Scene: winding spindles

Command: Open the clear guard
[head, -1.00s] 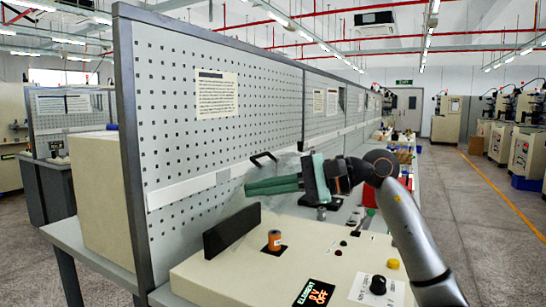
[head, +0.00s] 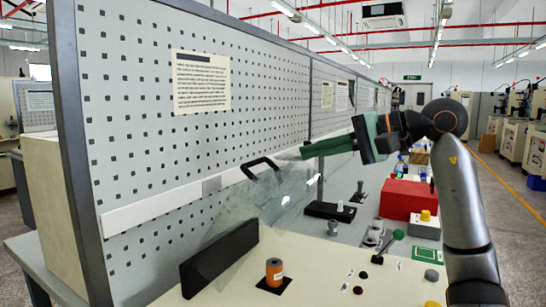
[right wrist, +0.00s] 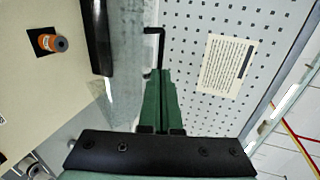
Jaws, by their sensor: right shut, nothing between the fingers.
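The clear guard (head: 262,205) is a see-through panel in the head view. It stands raised and tilted above the machine's cream top, beside a dark block (head: 220,257). Its black handle (head: 260,166) is at the upper edge, near the pegboard. My right gripper (head: 304,151) has green fingers, shut and empty, to the right of the handle and slightly higher. In the right wrist view the closed fingertips (right wrist: 160,74) point toward the black handle (right wrist: 154,45). I cannot tell whether they touch the guard. My left gripper is out of view.
An orange spindle (head: 274,271) stands on the cream top below the guard. The grey pegboard (head: 140,130) rises behind it. A red box (head: 405,198) and a green-knobbed lever (head: 397,235) are to the right.

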